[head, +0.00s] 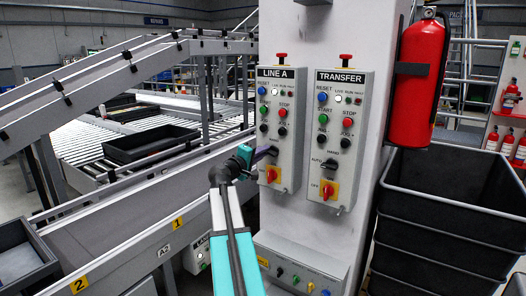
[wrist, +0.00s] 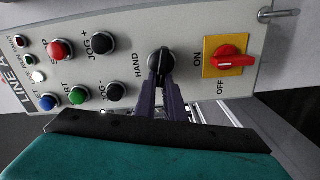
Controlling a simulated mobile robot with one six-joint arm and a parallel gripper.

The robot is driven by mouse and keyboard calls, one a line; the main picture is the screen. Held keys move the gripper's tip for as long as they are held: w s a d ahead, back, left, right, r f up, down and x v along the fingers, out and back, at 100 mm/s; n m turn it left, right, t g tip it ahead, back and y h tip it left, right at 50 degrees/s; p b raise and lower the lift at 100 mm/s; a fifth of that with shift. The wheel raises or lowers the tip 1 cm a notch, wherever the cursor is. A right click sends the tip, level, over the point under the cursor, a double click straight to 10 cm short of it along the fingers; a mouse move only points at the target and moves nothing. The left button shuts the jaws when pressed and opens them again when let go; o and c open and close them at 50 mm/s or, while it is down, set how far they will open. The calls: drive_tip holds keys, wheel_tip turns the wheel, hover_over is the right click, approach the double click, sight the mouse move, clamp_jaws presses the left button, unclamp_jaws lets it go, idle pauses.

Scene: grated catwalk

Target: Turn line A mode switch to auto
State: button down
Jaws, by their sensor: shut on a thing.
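The line A panel (head: 290,160) is a grey box on the white column, left of the transfer panel. Its mode switch (wrist: 161,60) is a black rotary knob, seen in the wrist view between the HAND label and the red-on-yellow ON/OFF switch (wrist: 230,58). My gripper (wrist: 165,80) is shut on the knob, its dark fingers coming from below. In the head view my gripper (head: 265,153) reaches the panel from the left and covers most of the knob. The AUTO label of line A is hidden, and I cannot tell the knob's exact pointing.
The transfer panel (head: 338,140) stands close on the right with a similar mode knob. Line A's push buttons (wrist: 80,70) lie beside my gripper. Conveyor rails (head: 110,75) are at the left. A fire extinguisher (head: 418,80) and black crates (head: 450,195) are at the right.

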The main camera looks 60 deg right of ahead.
drive_tip(key=shift+f+n+p, duration=0.2)
drive_tip(key=shift+n+p, duration=0.15)
drive_tip(key=shift+n, duration=1.15)
drive_tip(key=c, duration=1.8)
unclamp_jaws()
drive_tip(key=shift+d, duration=0.1)
drive_tip(key=shift+c, duration=0.2)
drive_tip(key=shift+f, duration=0.1)
drive_tip(key=a+b, duration=0.1)
drive_tip(key=a, duration=1.3)
